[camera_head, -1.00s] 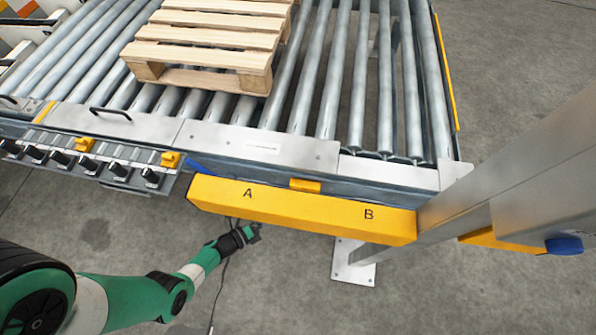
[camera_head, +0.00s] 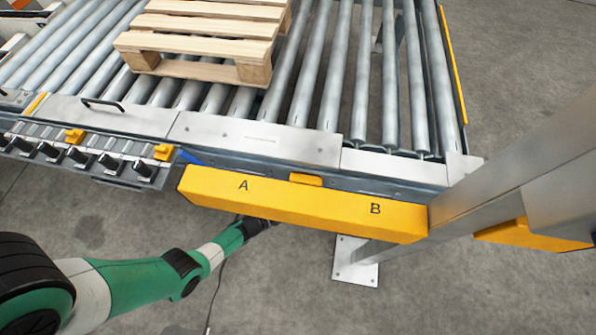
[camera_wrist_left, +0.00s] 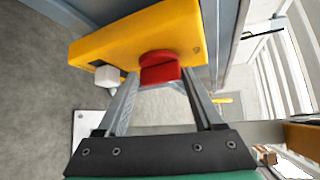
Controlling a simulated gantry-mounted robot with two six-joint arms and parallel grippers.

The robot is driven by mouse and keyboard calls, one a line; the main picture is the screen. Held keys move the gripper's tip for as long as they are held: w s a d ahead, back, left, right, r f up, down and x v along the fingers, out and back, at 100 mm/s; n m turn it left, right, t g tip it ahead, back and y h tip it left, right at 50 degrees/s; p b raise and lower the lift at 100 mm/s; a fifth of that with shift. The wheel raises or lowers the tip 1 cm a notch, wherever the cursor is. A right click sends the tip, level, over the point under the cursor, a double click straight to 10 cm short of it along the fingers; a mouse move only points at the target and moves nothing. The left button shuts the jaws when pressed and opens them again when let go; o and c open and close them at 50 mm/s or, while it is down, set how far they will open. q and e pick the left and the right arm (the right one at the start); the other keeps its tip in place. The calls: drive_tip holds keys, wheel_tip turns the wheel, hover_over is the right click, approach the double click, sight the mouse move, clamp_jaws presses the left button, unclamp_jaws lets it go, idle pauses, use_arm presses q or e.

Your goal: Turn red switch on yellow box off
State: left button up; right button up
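The yellow box (camera_head: 300,208), marked A and B, hangs along the conveyor's near edge in the head view. It also shows in the left wrist view (camera_wrist_left: 110,45). The red switch (camera_wrist_left: 160,66) sticks out of the box in the left wrist view; the head view does not show it. My left gripper (camera_wrist_left: 158,82) is open, its two fingers apart with the red switch lying between their tips. Whether a finger touches the switch cannot be told. In the head view the left fingers are hidden by the box. My right gripper is in neither view.
A white knob (camera_wrist_left: 106,77) is on the yellow box beside the red switch. A roller conveyor (camera_head: 330,90) carries a wooden pallet (camera_head: 205,35). A metal post (camera_head: 490,195) stands right of the box. Black knobs (camera_head: 75,156) line the conveyor's left side.

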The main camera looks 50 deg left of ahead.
use_arm(q)
drive_tip(key=c, duration=0.8)
drive_tip(key=shift+o, duration=0.2)
idle(0.6)
drive_tip(key=o, duration=1.4)
drive_tip(key=shift+c, duration=0.2)
drive_tip(key=p+v, duration=0.5)
drive_tip(key=v, duration=0.6)
drive_tip(key=shift+s+p, duration=0.3)
drive_tip(key=shift+s, duration=0.05)
